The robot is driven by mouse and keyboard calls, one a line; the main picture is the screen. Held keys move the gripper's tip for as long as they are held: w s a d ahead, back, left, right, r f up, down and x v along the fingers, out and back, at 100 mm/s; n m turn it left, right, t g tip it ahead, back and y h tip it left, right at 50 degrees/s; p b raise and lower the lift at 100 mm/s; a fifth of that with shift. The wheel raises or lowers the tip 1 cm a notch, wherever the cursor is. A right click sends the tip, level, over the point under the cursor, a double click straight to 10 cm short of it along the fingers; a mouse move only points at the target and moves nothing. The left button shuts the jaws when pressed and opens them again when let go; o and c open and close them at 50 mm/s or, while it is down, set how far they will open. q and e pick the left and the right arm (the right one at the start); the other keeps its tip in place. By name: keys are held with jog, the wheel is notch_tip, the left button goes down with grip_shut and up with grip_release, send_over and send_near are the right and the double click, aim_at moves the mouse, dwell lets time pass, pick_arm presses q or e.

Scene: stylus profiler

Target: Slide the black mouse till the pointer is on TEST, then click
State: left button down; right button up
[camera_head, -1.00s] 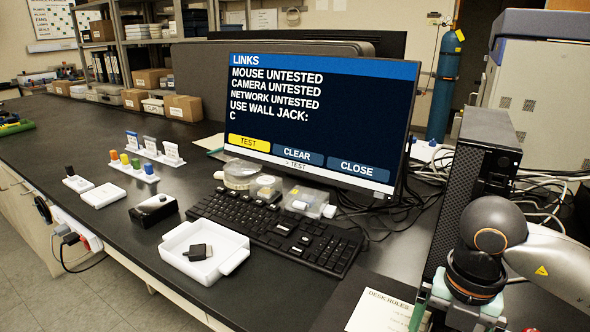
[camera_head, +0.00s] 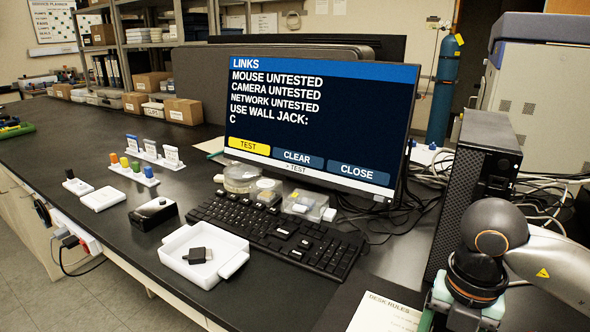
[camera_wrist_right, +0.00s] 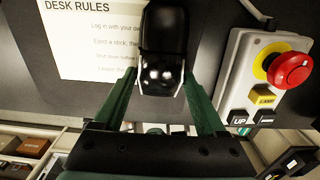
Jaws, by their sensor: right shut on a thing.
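The black mouse (camera_wrist_right: 163,45) lies on the desk in the right wrist view, beside the DESK RULES sheet. My right gripper (camera_wrist_right: 160,85) is shut on it, with one green finger along each side. In the head view the mouse is out of frame; my right arm comes down at the right. The monitor (camera_head: 310,120) shows a LINKS window with a yellow TEST button (camera_head: 248,145), blue CLEAR and CLOSE buttons, and a "> TEST" line below. Mouse, camera and network read UNTESTED. I cannot make out a pointer arrow. My left gripper is not in view.
The DESK RULES sheet (camera_wrist_right: 88,40) lies left of the mouse. A control box with a red stop button (camera_wrist_right: 288,70) is close on its right. A keyboard (camera_head: 280,232), a white tray (camera_head: 232,268) holding a small dark item, and a black PC tower (camera_head: 468,190) stand around.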

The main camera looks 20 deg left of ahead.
aim_at(348, 321)
jog(key=c, duration=0.6)
jog(key=shift+w+a, duration=0.3)
jog(key=shift+a, duration=0.7)
jog(key=shift+w+a, duration=0.25)
jog(key=shift+a, duration=0.75)
jog(key=shift+w+a, duration=0.3)
jog(key=shift+a, duration=0.7)
jog(key=shift+w+a+p, duration=0.15)
jog(key=shift+w+a, duration=0.25)
jog(key=shift+a, duration=1)
jog(key=shift+w+a+p, duration=0.1)
jog(key=shift+w+a, duration=0.35)
jog(key=shift+a, duration=0.95)
jog(key=shift+w+a+p, duration=0.15)
jog(key=shift+w+a, duration=0.25)
jog(key=shift+a, duration=1)
jog(key=o, duration=1.5)
jog(key=shift+c, duration=0.2)
notch_tip(348, 321, up, 7)
jog(key=p, duration=0.4)
